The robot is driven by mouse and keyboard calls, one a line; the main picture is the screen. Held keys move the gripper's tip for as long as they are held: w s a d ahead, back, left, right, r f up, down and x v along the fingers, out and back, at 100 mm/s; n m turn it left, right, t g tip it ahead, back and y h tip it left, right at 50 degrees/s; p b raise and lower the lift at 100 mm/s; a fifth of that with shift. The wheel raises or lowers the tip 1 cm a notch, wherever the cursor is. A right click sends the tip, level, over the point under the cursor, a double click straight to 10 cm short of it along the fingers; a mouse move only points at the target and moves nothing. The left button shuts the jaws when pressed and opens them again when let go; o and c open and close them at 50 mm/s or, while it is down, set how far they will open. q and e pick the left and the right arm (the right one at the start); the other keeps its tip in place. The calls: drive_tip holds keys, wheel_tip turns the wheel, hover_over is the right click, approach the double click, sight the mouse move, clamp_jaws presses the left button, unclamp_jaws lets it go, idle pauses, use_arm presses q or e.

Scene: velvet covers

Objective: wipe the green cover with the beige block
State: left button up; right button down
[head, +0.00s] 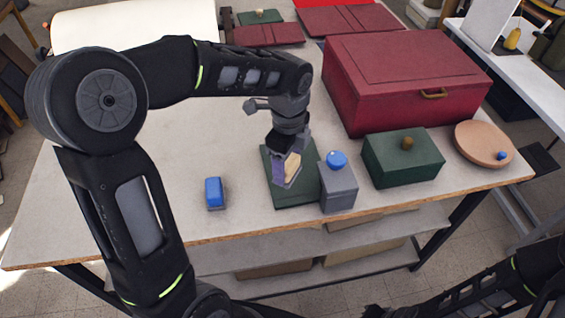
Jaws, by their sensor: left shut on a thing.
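The green cover (292,197) is a dark green flat panel lying on the table near its front edge. My left gripper (287,172) reaches down over the cover and is shut on the beige block (293,163). The block is tilted in the picture and has a purplish part at its left side. It is over the cover, at or very near its surface; I cannot tell whether it touches. The gripper hides part of the cover. My right arm shows at the lower right, but its gripper is not in view.
A grey box with a blue knob (338,187) stands close at the cover's right front. A blue-topped block (214,192) stands to the left. A green box (403,160), a large red box (400,80) and a round tan lid (484,144) are to the right. The table's left is clear.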

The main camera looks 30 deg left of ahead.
use_arm(q)
drive_tip(key=shift+r+p, duration=0.45)
drive_tip(key=shift+r, duration=0.5)
drive_tip(key=shift+f, duration=0.1)
